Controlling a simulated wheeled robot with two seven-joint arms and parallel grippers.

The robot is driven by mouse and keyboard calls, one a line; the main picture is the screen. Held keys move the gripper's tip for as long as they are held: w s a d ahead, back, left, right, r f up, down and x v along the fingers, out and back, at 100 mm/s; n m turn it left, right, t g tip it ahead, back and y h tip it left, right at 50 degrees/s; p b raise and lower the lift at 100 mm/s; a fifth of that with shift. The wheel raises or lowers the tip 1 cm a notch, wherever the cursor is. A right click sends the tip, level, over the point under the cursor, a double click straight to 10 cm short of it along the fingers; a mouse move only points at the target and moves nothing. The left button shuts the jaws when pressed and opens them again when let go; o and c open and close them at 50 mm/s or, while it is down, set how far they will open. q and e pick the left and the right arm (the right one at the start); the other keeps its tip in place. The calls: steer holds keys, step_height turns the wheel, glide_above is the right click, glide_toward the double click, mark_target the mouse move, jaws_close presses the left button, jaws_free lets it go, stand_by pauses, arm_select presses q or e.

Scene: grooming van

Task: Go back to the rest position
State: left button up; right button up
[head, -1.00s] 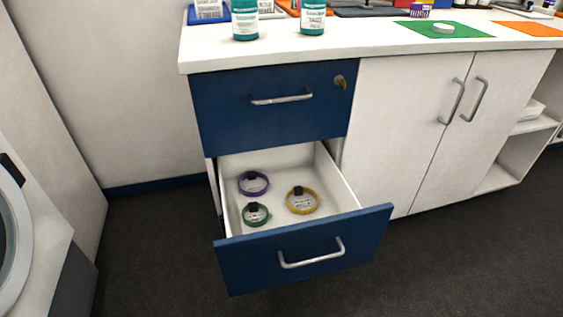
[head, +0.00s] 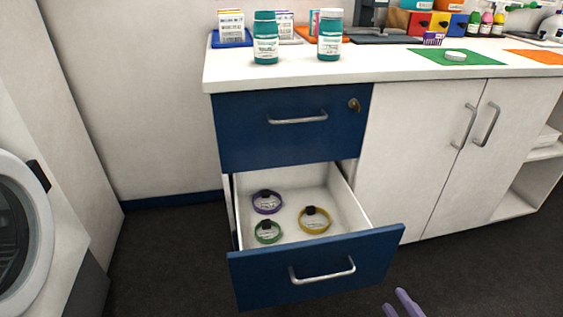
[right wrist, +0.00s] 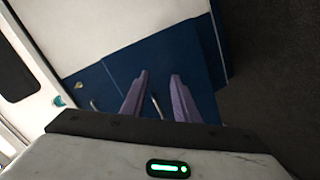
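My right gripper (head: 398,301) shows only its purple fingertips at the bottom edge of the head view, right of the open drawer's front. In the right wrist view my right gripper (right wrist: 159,75) has its two fingers apart with nothing between them, pointing toward the blue drawer fronts. My left gripper is in neither view. The lower drawer (head: 375,252) is pulled open. It holds a purple collar (head: 267,209), a green collar (head: 257,238) and a yellow collar (head: 325,227), lying flat. The upper drawer (head: 240,135) is shut.
Two teal bottles, one (head: 265,45) left and one (head: 330,42) right, stand on the white counter (head: 390,68). A white lid-like disc (head: 456,56) lies on a green mat (head: 487,60). A round-doored machine (head: 65,225) stands at left. Dark floor (head: 165,270) before the cabinet is clear.

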steer(key=s+a+m+g+h, duration=0.25)
steer(key=s+m+g, duration=0.85)
steer(key=s, duration=0.6)
steer(key=w+a+f+t+y, duration=0.35)
steer(key=w+a+y, duration=0.2)
steer(key=a, duration=0.45)
arm_select(q)
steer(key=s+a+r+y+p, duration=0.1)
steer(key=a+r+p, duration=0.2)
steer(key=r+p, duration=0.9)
steer(key=p, duration=0.8)
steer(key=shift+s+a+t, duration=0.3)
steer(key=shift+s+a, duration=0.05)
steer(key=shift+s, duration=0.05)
arm_select(e)
steer(key=d+r+t+h, duration=0.1)
steer(key=d+r+h, duration=0.1)
steer(key=r, duration=1)
steer(key=shift+s+d+r, duration=0.3)
steer(key=shift+s+d, duration=0.1)
steer(key=shift+d, duration=0.3)
steer(key=shift+t, duration=0.25)
